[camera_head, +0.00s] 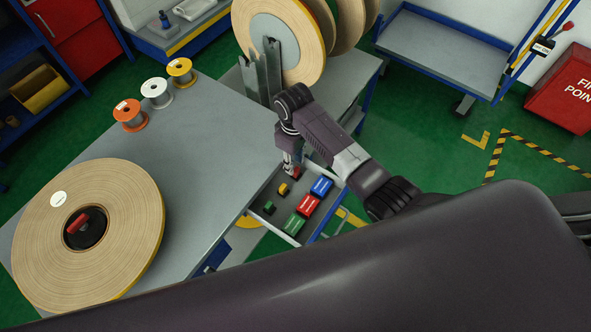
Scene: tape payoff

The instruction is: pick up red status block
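An open drawer (322,218) at the corner of the grey bench holds two rows of coloured pieces. A small red block (296,174) is at the row's far end, partly covered by my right gripper (294,171). That gripper points down over the red block; whether its fingers touch or close on it is too small to tell. A small yellow block (283,189) and a small dark green block (269,207) lie in the same row. A larger red labelled block (308,205) sits between a green one (294,224) and a blue one (321,186). My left gripper is not in view.
A large tape roll (120,235) with a red-handled black hub lies on the grey bench (205,150). Several small spools line the bench's far edge. Upright tape rolls (285,40) stand behind my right arm. A grey cart (445,50) stands at the upper right.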

